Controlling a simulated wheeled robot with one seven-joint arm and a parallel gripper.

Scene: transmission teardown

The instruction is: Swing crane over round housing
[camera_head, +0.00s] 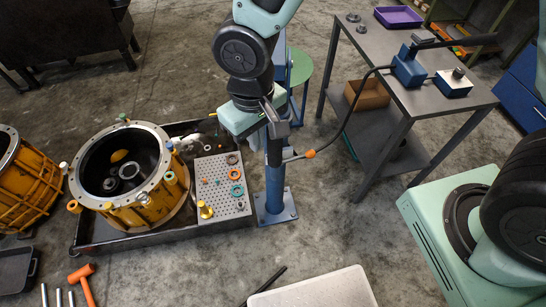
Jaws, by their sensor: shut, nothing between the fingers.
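The round housing (143,213) is a yellow-orange drum with a silver flange and a dark open bore with ring-shaped parts inside. It sits upright in a dark tray at the left. The crane appears as a blue post (274,178) on a square base plate, right of the tray, with a lever ending in an orange knob (310,154). My gripper (279,132) is shut and empty, in front of the post's upper part in the picture. I cannot tell whether it touches the crane. My arm hides the crane's top, and no boom shows over the housing.
A perforated plate (228,207) with small parts lies in the dark tray (150,240). A steel table (430,95) with a blue pump (408,68) stands at the right; its hose runs toward the crane. Another yellow housing (35,185) and an orange mallet (82,275) are at the left.

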